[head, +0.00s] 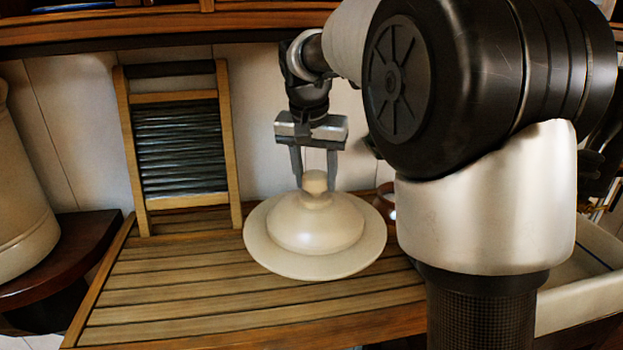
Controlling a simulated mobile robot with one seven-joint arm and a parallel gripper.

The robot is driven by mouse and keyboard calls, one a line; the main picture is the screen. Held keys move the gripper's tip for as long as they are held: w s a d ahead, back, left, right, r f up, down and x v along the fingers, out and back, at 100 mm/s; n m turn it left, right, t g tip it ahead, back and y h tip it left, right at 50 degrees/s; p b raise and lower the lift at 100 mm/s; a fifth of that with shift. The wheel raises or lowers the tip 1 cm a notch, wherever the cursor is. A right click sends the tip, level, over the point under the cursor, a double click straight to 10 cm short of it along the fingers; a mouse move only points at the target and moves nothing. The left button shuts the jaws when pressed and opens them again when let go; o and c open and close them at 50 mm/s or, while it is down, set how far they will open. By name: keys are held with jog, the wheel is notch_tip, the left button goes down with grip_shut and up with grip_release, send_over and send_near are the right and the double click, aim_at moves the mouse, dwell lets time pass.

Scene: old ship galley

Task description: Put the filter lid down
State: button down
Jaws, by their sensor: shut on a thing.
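The filter lid (316,228) is a wide cream disc with a raised dome and a round knob on top. It shows in the head view over the slatted wooden drainboard (180,300), about level. My gripper (314,180) points down from above and is shut on the lid's knob. I cannot tell whether the lid's rim touches the slats or hangs a little above them. The slats beneath the lid are hidden.
A washboard (180,140) leans on the back wall behind the drainboard. A large cream vessel (20,190) stands at the left on a dark wooden shelf (70,245). A pale sink (590,275) is at the right. The drainboard's left and front slats are bare.

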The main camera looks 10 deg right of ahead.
aim_at(315, 201)
jog(key=shift+w, duration=0.3)
jog(key=shift+s+f, duration=0.1)
jog(key=shift+f, duration=2.95)
jog(key=shift+w+f, duration=0.25)
jog(key=shift+f, duration=0.05)
jog(key=shift+f, duration=0.1)
jog(key=c, duration=1.4)
grip_release()
jog(key=shift+f+b, duration=0.25)
jog(key=shift+b, duration=0.05)
jog(key=o, duration=0.5)
jog(key=shift+s+r, duration=0.1)
jog(key=shift+c, duration=0.2)
